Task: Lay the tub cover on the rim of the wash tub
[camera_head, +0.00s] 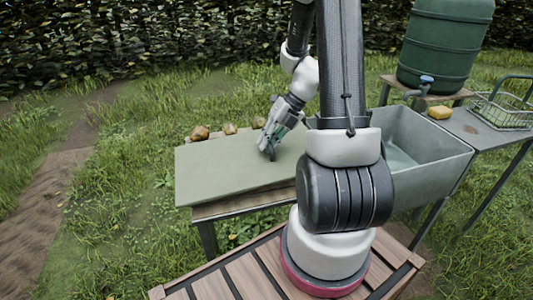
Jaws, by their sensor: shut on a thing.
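The tub cover (223,171) is a flat grey-green panel. It shows left of the wash tub, over a wooden table, and looks nearly level. My gripper (270,152) is over the cover's right half, pointing down, shut on it, though the exact grip point is hard to make out. My arm hides the cover's right end. The wash tub (438,170) is a grey metal basin at the right. Its top is open, and what looks like water (399,158) shows inside. My arm hides its left side.
Several brownish pears (200,132) lie behind the cover. A green barrel (445,45) with a blue-handled tap (426,80) stands behind the tub. A yellow sponge (439,112) and a wire basket (505,110) sit on the right-hand table. Grass lies open at the left.

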